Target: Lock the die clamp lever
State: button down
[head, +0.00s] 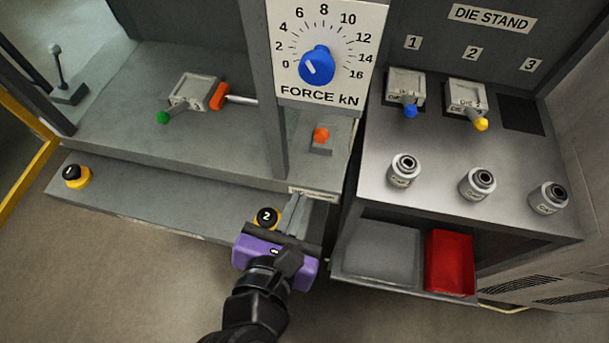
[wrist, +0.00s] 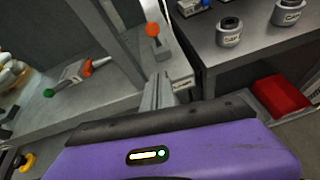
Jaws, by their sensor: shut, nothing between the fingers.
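A grey die (head: 197,92) with a green-tipped handle sits on the press bed. An orange piece (head: 219,97) with a metal rod is at its right side. An orange knob (head: 321,134) stands on a small grey block right of the press post. It also shows in the wrist view (wrist: 153,29). I cannot tell for sure which orange part is the die clamp lever. My gripper (head: 296,208), purple-bodied, is shut and empty at the bed's front edge. Its fingers (wrist: 160,88) point toward the small block, apart from it.
Yellow-ringed black buttons 1 (head: 71,173) and 2 (head: 267,217) sit on the front ledge. The force dial (head: 317,66) is behind. The die stand (head: 440,180) at right holds two dies and several round caps. A red bin (head: 449,262) is below.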

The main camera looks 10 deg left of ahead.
aim_at(317, 136)
jog(key=w, duration=0.3)
jog(key=w+f, duration=0.1)
jog(key=w, duration=0.2)
jog(key=w+d, duration=0.1)
jog(key=w, duration=0.3)
jog(key=shift+f, duration=0.35)
jog(key=shift+w+d+r, duration=0.15)
jog(key=shift+w+r, duration=0.3)
jog(key=shift+r, duration=0.05)
jog(key=r+p, duration=0.1)
jog(key=p, duration=0.1)
jog(key=r+p, duration=0.1)
jog(key=p, duration=0.1)
jog(key=shift+w, duration=0.4)
jog(key=p, duration=0.2)
jog(key=w+r+p, duration=0.1)
jog(key=p, duration=0.2)
jog(key=shift+w+r, duration=0.2)
jog(key=shift+r, duration=0.05)
jog(key=shift+w+r+p, duration=0.15)
jog(key=shift+w+p, duration=0.2)
jog(key=shift+p, duration=0.3)
jog(key=shift+w, duration=0.1)
